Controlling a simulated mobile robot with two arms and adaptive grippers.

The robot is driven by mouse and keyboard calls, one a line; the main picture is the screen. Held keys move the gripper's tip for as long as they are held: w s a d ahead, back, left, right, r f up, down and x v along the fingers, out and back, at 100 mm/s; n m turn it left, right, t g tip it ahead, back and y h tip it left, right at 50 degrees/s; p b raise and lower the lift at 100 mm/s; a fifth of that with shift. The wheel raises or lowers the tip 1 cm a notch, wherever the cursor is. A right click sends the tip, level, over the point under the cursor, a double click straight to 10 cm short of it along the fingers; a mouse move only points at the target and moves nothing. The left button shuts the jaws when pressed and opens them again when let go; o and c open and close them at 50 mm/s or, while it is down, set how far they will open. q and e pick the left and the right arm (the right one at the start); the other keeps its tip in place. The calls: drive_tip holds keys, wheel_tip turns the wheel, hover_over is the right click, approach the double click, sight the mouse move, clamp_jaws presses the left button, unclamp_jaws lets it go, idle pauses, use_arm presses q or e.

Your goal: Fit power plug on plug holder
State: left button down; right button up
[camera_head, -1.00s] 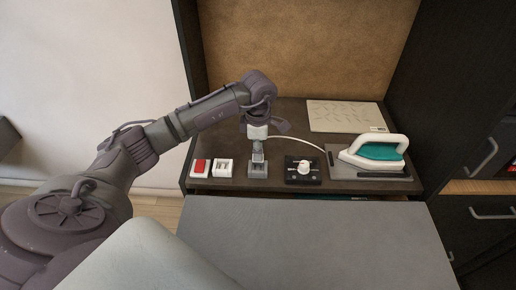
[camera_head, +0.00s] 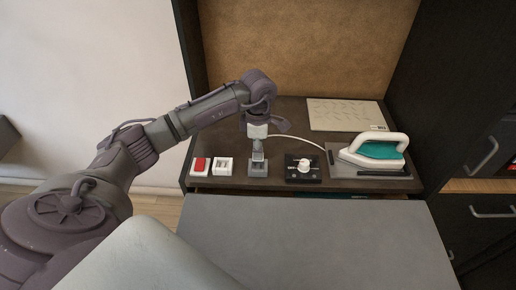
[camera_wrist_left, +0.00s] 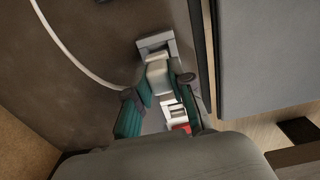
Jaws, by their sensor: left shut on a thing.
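The power plug (camera_wrist_left: 158,76) is a pale block between the fingers of my left gripper in the left wrist view. My left gripper (camera_head: 258,152) points down and is shut on the plug. The plug holder (camera_head: 258,170) is a small grey block on the desk directly below the gripper. The holder also shows in the left wrist view (camera_wrist_left: 157,42), at the far end of the plug. The plug and holder overlap in view, so I cannot tell how deep the plug sits. In the head view the fingers mostly hide the plug. My right gripper is not in view.
A red switch (camera_head: 201,165) and a white switch (camera_head: 222,167) stand left of the holder. A black dial box (camera_head: 301,176) stands right of it. Further right is a teal and white iron (camera_head: 375,150) with a white cord (camera_head: 305,141). A pale board (camera_head: 345,114) lies behind.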

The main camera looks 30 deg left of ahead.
use_arm(q)
drive_tip(key=shift+f+b, duration=0.55)
drive_tip(key=shift+f, duration=0.1)
drive_tip(key=shift+f, duration=0.15)
idle(0.4)
drive_tip(key=shift+f+b, duration=0.3)
drive_tip(key=shift+b, duration=0.05)
drive_tip(key=shift+s+f+b, duration=0.1)
drive_tip(key=shift+f+b, duration=0.65)
drive_tip(key=shift+f, duration=0.2)
idle(0.6)
drive_tip(key=c, duration=0.9)
unclamp_jaws()
drive_tip(key=shift+c, duration=0.2)
drive_tip(key=shift+r, duration=0.1)
wheel_tip(320, 180, up, 12)
drive_tip(key=shift+f, duration=0.15)
